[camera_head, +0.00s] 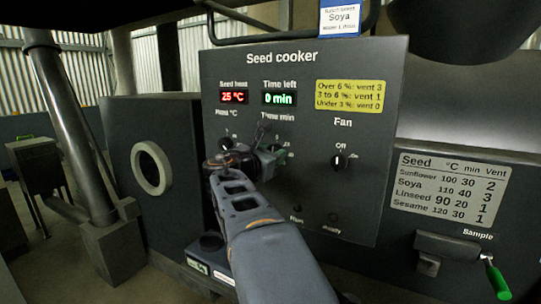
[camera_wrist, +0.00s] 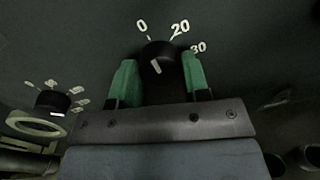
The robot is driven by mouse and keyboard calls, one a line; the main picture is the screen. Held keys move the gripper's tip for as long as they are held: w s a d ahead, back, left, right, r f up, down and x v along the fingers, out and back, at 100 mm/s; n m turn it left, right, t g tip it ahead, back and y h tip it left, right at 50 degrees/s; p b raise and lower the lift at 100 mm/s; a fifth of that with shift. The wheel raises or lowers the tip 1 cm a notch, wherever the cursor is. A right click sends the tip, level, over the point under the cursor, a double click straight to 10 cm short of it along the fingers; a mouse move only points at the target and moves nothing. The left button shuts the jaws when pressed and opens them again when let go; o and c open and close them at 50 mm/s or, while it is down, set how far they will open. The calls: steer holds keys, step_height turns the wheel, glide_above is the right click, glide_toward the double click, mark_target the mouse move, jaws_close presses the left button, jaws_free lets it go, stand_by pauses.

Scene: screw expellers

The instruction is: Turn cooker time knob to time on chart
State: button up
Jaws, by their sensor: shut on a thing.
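The black time knob (camera_wrist: 158,57) is on the dark cooker panel (camera_head: 300,190), under the label "Time min". In the wrist view it sits between the green fingertips of my gripper (camera_wrist: 157,76), which is shut on it. The marks 0, 20 and 30 show around the knob; its white line appears low on its face, and the exact setting is hard to read. In the head view my gripper (camera_head: 264,155) hides most of this knob. The seed chart (camera_head: 450,187) lists Soya as 110 °C, 40 min, vent 3. A card (camera_head: 340,18) above the panel reads "Soya".
The time display (camera_head: 280,98) reads 0 min and the heat display (camera_head: 234,97) reads 25 °C. The heat knob (camera_wrist: 52,102) is left of my gripper. The fan knob (camera_head: 338,161) is to the right. A green-handled sample lever (camera_head: 496,280) is lower right.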

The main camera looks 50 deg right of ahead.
steer(key=shift+s+m+t+y+b, duration=0.1)
steer(key=shift+m+t+y+b, duration=0.3)
steer(key=shift+m+b, duration=5.6)
steer(key=shift+s+m+t+y+b, duration=0.1)
steer(key=shift+m+t+b, duration=0.5)
steer(key=shift+m+b, duration=5.35)
steer(key=m+p, duration=0.4)
steer(key=shift+m, duration=0.35)
steer(key=o, duration=0.9)
